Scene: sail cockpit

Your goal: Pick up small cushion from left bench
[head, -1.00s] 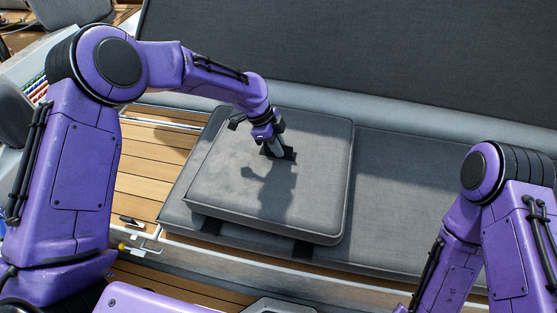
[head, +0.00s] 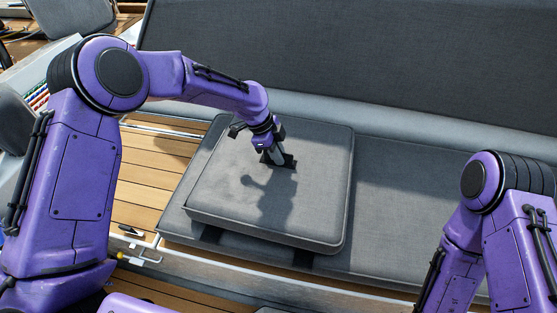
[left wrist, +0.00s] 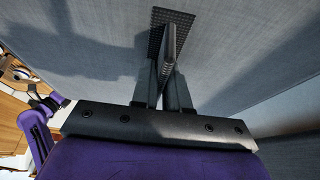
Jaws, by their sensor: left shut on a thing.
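The small grey cushion (head: 225,190) lies on top of the grey bench seat (head: 400,205) in the head view. In the left wrist view, the left gripper's fingers (left wrist: 168,50) are close together against the grey fabric (left wrist: 90,30), shut on the cushion. The exact pinch of fabric between the fingertips is hidden. My right arm stands at the right of the head view, and its gripper is out of view.
The tall grey backrest (head: 350,60) rises behind the bench. Wooden deck planks (head: 150,165) lie to the left, with a small metal fitting (head: 138,255) at the bench's front left corner. The bench seat right of the cushion is clear.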

